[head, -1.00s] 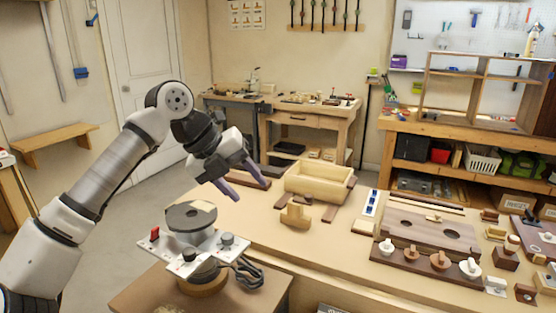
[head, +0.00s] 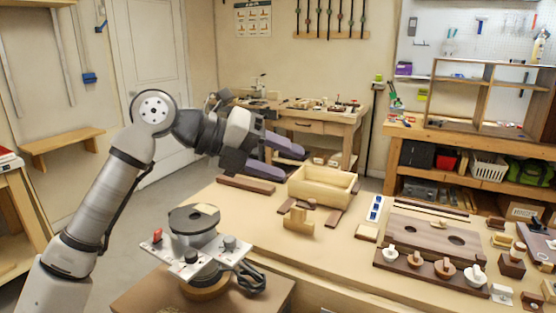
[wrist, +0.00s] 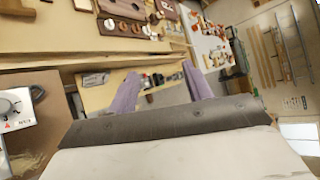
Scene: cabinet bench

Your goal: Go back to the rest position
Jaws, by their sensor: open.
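My gripper (head: 275,158) is raised in the air above the left part of the bench, in the head view. Its two purple fingers point right and stand apart with nothing between them. In the wrist view the fingers (wrist: 160,92) also show, spread and empty, with the bench and room beyond. My arm rises from the lower left and bends at a high elbow.
A wooden box (head: 322,188) and a small wooden block piece (head: 298,220) sit on the bench (head: 340,250) right of my gripper. A dark board with knobs (head: 432,245) lies further right. A round device on a metal plate (head: 194,222) stands below my arm.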

